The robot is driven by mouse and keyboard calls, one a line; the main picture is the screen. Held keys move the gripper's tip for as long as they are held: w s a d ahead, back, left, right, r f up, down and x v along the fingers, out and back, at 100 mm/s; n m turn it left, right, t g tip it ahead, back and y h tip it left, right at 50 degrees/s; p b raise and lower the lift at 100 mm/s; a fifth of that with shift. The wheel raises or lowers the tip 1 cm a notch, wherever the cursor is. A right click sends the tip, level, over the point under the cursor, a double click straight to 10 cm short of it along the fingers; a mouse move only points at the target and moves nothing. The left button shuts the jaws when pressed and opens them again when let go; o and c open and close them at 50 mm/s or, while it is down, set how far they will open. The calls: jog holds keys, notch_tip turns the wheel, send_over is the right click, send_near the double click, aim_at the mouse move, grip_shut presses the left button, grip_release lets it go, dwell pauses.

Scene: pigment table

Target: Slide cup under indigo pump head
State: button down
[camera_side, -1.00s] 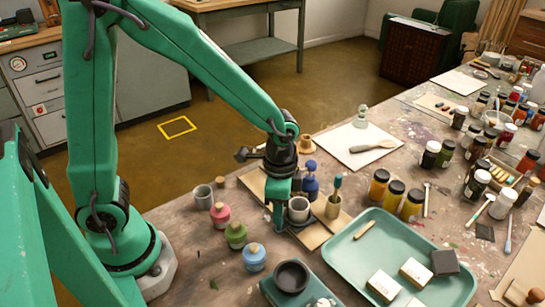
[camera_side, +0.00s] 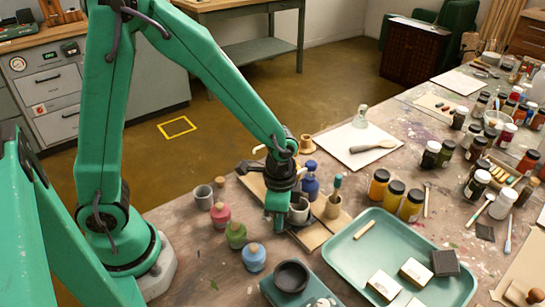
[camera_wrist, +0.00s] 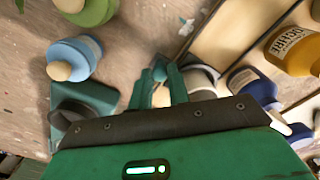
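A small grey cup (camera_side: 300,211) stands upright on a dark pad on a wooden board (camera_side: 315,236). My gripper (camera_side: 276,224) is low beside the cup's left side, with its fingers pointing down. In the wrist view, the fingertips (camera_wrist: 160,68) are close together with nothing visible between them. The cup (camera_wrist: 200,80) is just right of the fingers there, partly hidden; I cannot tell whether they touch. The blue indigo pump bottle (camera_side: 311,186) stands behind the cup and also shows in the wrist view (camera_wrist: 250,86).
Pink (camera_side: 220,213), green (camera_side: 235,236) and light blue (camera_side: 254,258) stoppered bottles stand left of the board. A wooden holder (camera_side: 333,206) with a brush is right of the cup. A dark bowl (camera_side: 291,276) is in front. A teal tray (camera_side: 345,262) lies front right.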

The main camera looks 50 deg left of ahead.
jog(key=shift+a, duration=0.1)
jog(key=shift+a, duration=2.2)
jog(key=c, duration=1.3)
grip_release()
jog(key=shift+c, duration=0.2)
jog(key=shift+r, duration=0.1)
notch_tip(320, 180, up, 8)
jog(key=shift+f, duration=0.2)
